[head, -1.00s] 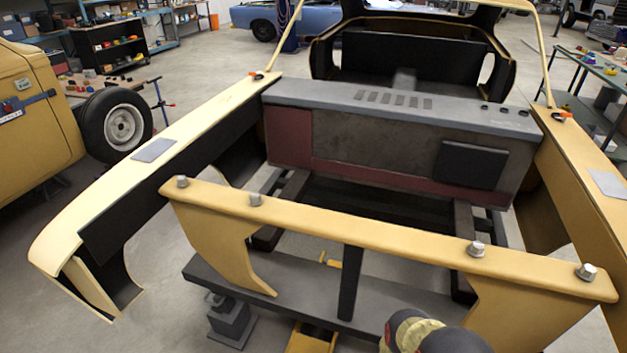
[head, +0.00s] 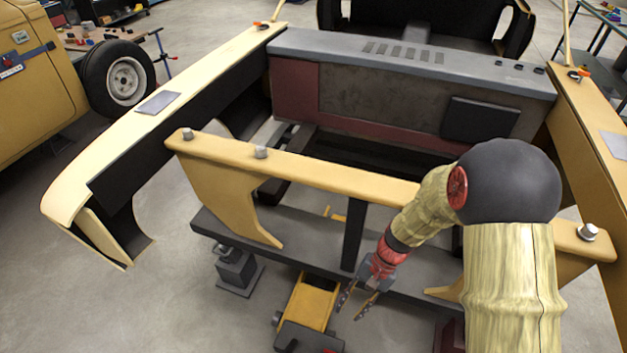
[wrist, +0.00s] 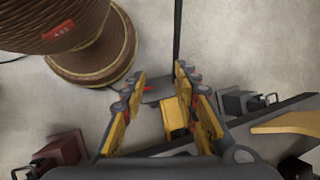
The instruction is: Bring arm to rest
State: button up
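My gripper (head: 358,300) hangs low in front of the car shell's yellow front crossbar (head: 310,172), at the lower middle of the head view. Its two fingers are spread apart. In the wrist view my gripper (wrist: 152,85) shows its yellow and dark fingers with a clear gap and nothing held between them. Below and beyond the fingers is a yellow floor jack (wrist: 174,118), which also shows in the head view (head: 313,302). My arm covers the right part of the crossbar.
A grey lower beam (head: 290,242) runs behind my gripper. A dark stand (head: 236,268) is on the floor at left. A brown spool-like object (wrist: 95,55) fills the wrist view's upper left. Open concrete floor (head: 150,310) lies at the lower left.

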jog(key=s+d+r+n+t+h, duration=0.1)
jog(key=s+d+r+n+t, duration=0.1)
jog(key=r, duration=0.9)
jog(key=s+d+r+n+t+h, duration=0.1)
jog(key=s+d+r+t+h, duration=0.1)
jog(key=r, duration=0.9)
jog(key=s+d+r+n+t+h, duration=0.1)
jog(key=s+d+r+t, duration=0.3)
jog(key=r, duration=0.8)
jog(key=shift+s+d+n+t+h, duration=0.2)
jog(key=shift+s+n+t+h, duration=0.25)
jog(key=shift+n, duration=0.35)
